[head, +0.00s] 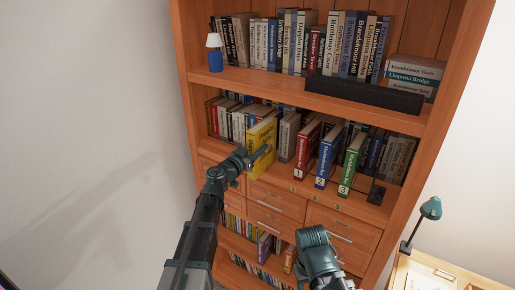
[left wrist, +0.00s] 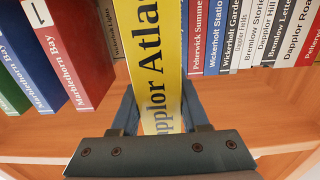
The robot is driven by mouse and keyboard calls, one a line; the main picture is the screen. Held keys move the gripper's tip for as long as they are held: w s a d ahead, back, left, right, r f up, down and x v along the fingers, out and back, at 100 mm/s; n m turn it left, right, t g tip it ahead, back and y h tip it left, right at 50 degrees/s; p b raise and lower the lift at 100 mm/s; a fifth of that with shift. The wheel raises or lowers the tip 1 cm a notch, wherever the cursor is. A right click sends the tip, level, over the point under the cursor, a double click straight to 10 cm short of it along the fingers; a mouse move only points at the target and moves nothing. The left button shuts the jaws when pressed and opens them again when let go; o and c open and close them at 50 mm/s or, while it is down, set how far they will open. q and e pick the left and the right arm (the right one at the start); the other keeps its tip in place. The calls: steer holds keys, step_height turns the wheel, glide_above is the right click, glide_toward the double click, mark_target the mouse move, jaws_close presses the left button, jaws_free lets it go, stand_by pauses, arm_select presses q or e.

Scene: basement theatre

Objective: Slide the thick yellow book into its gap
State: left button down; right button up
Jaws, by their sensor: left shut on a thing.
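The thick yellow book (head: 262,138) stands roughly upright at the middle shelf, its spine sticking out in front of the row. Its spine with large dark lettering fills the middle of the left wrist view (left wrist: 158,70). My left gripper (head: 264,153) is shut on the book, with one finger on each side of the lower spine; the fingers also show in the left wrist view (left wrist: 160,115). In the head view, books stand left of it and a grey book (head: 289,137) right of it. The gap behind the yellow book is hidden by it. Only part of my right arm shows, low in the picture.
Red (head: 306,150), blue (head: 327,160) and green (head: 351,167) numbered books jut forward on the right. The shelf above carries books, a small blue lamp (head: 215,60) and a black bar (head: 362,95). Drawers (head: 275,199) lie below. A teal desk lamp (head: 430,209) stands far right.

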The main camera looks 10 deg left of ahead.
mark_target(251, 152)
arm_select(q)
steer(key=shift+x, duration=4.5)
steer(key=shift+c, duration=1.6)
jaws_free()
steer(key=shift+s, duration=0.1)
steer(key=v, duration=1.3)
steer(key=shift+s+a, duration=0.15)
steer(key=shift+s, duration=0.2)
steer(key=shift+c, duration=0.2)
